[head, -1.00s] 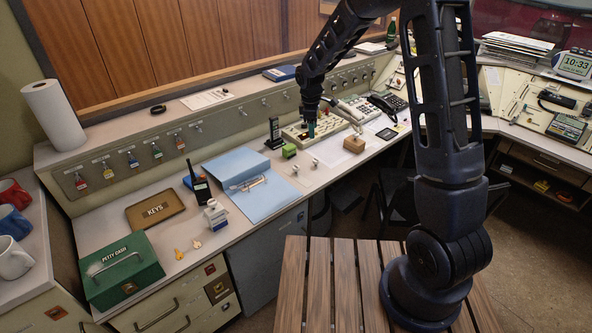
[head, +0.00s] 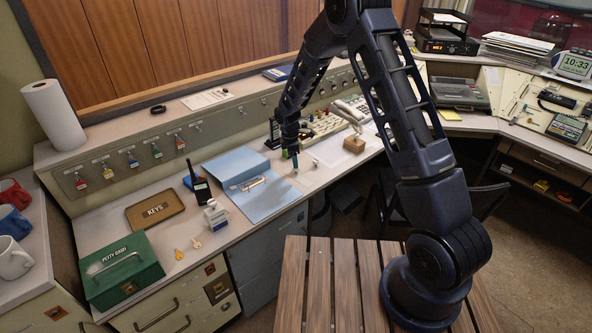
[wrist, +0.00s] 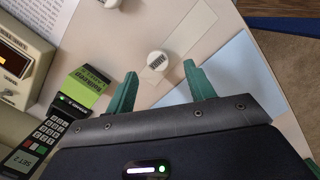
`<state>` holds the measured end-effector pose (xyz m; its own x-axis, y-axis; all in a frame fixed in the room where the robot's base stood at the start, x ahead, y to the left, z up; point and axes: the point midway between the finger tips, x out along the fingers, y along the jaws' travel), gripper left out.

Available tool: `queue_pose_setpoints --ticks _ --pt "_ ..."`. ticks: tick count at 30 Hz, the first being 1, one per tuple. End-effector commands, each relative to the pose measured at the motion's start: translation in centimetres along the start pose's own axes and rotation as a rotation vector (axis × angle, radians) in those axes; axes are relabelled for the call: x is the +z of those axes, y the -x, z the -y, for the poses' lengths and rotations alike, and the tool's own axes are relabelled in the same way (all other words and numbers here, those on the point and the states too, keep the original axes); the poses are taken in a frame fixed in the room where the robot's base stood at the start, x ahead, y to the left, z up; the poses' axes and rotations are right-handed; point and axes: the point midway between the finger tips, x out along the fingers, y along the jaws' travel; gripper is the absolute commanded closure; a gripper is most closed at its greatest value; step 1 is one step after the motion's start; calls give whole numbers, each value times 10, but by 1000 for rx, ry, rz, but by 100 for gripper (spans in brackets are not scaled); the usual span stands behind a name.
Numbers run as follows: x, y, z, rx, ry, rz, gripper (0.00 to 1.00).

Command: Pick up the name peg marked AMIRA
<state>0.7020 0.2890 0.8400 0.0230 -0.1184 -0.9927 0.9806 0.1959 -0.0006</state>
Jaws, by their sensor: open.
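A small round white peg (wrist: 157,60) with dark lettering on its top shows in the wrist view, on the pale desk. The lettering is too small to read for sure. My gripper (wrist: 163,86) is open, with its two green fingers apart and nothing between them. The peg lies just beyond the fingertips, roughly midway across the gap. In the head view my gripper (head: 294,163) points down over the desk, right of the blue folder.
The blue folder (head: 262,196) lies left of my gripper in the head view.

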Motion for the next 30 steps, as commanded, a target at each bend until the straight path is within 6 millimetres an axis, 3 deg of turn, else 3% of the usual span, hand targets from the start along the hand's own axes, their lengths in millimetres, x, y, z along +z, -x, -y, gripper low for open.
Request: queue_pose_setpoints --ticks 7,15,23,30 --pt "0 -16 -1 -1 0 1 46" --pt "1 -51 -3 -1 -1 1 46" --pt "0 -56 -4 0 -1 0 46" --pt "0 -56 -4 0 -1 0 89"
